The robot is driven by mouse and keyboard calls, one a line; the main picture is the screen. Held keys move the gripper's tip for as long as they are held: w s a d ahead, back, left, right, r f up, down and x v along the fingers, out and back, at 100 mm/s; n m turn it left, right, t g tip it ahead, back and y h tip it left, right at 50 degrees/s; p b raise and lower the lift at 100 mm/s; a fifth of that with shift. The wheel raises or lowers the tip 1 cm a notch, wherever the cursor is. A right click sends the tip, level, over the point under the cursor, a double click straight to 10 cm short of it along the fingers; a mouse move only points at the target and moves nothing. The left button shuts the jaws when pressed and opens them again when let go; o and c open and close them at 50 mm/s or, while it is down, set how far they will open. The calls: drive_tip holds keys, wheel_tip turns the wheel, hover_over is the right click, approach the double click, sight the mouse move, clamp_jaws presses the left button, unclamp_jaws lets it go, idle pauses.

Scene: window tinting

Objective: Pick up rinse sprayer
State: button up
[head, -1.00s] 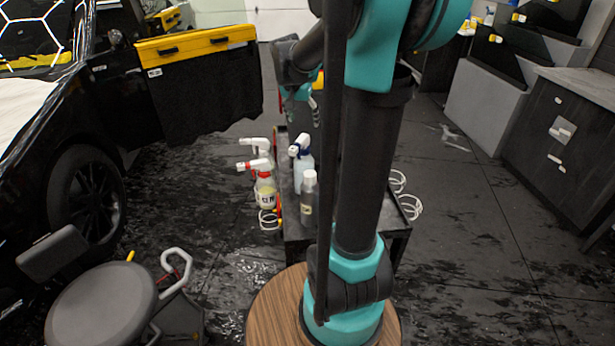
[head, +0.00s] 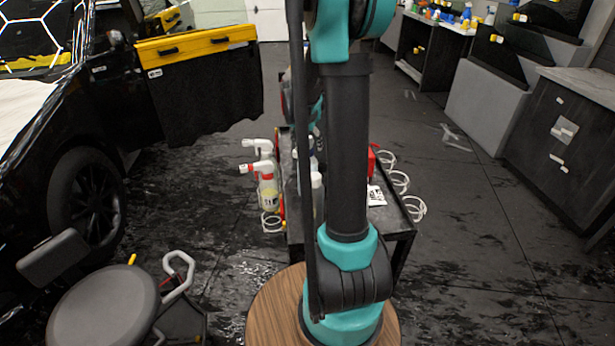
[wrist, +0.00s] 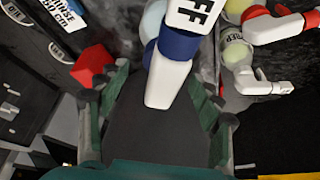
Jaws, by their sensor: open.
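A sprayer with a blue collar and white nozzle (wrist: 172,70) fills the middle of the wrist view, its label showing "FF". My gripper (wrist: 158,88) is open, with its green-and-dark fingers on either side of this nozzle; contact cannot be told. A white-headed sprayer (wrist: 262,84) marked "REP" and a red-and-white-headed sprayer (wrist: 268,27) are to its right. In the head view, the red-and-white-headed sprayer (head: 266,185) and a white-headed one (head: 260,147) hang at the cart's left side. No sprayer label I can read says "rinse". My arm hides the gripper in the head view.
A stool (head: 105,305) and car (head: 85,195) stand left. Floor right of the cart is open.

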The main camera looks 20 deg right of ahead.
drive_tip(key=shift+x, duration=1.65)
drive_tip(key=shift+c, duration=0.5)
drive_tip(key=shift+s, duration=0.1)
clamp_jaws()
